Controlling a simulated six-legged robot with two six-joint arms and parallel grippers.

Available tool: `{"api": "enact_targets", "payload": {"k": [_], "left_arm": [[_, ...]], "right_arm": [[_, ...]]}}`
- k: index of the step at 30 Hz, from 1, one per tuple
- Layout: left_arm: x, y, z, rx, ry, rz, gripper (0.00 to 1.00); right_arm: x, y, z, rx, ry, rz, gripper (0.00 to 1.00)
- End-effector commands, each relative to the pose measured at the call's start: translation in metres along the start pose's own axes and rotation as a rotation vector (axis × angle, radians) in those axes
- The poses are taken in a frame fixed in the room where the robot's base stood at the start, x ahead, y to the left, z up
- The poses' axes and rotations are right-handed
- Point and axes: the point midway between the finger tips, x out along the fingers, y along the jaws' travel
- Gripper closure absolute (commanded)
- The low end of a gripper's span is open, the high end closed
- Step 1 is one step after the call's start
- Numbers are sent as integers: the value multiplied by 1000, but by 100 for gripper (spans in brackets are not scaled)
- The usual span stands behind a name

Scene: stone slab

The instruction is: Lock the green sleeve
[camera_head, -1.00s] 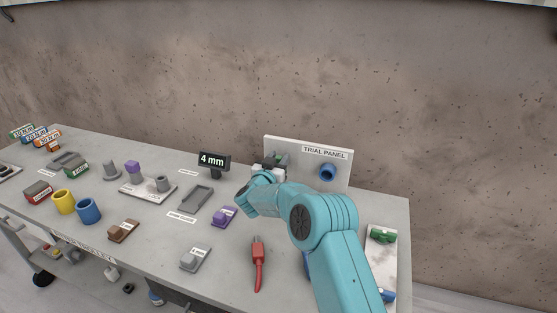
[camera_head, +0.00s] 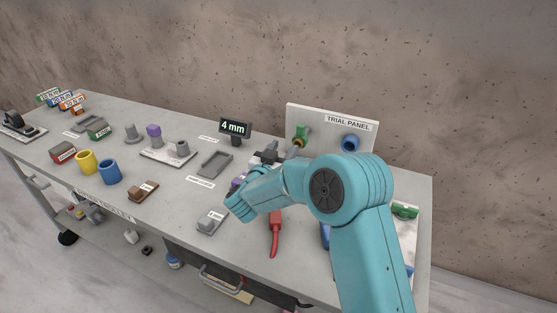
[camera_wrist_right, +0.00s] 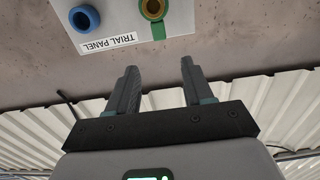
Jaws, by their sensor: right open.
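The trial panel (camera_head: 318,117) stands upright at the back right of the bench. The green sleeve (camera_head: 303,131) is on its left part, with a brass-coloured ring at its front. In the right wrist view the green sleeve (camera_wrist_right: 158,27) surrounds a brass fitting (camera_wrist_right: 154,8), and a green tab points down the picture. My right gripper (camera_head: 279,151) is in front of the panel, partly hidden by my arm. In the wrist view my right gripper (camera_wrist_right: 159,68) is open and empty, its fingers apart from the sleeve. My left gripper is not in view.
A blue ring (camera_head: 350,143) is on the panel's right part. A display reading 4 mm (camera_head: 235,129) stands left of the gripper. A red-handled tool (camera_head: 275,232) lies near my forearm. A grey tray (camera_head: 215,164) and several labelled blocks occupy the bench.

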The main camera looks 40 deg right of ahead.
Motion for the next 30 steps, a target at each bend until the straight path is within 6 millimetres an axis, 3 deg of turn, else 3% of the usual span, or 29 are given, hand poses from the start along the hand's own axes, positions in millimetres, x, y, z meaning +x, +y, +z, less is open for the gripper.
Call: {"api": "enact_targets", "payload": {"k": [3, 7, 24, 30], "left_arm": [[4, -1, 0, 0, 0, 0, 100], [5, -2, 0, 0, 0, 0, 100], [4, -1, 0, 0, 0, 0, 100], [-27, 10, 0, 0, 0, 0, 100]], "right_arm": [[-18, -1, 0, 2, 0, -2, 49], [-26, 0, 0, 1, 0, 1, 49], [-28, 0, -1, 1, 0, 1, 49], [-28, 0, -34, 1, 0, 1, 49]]}}
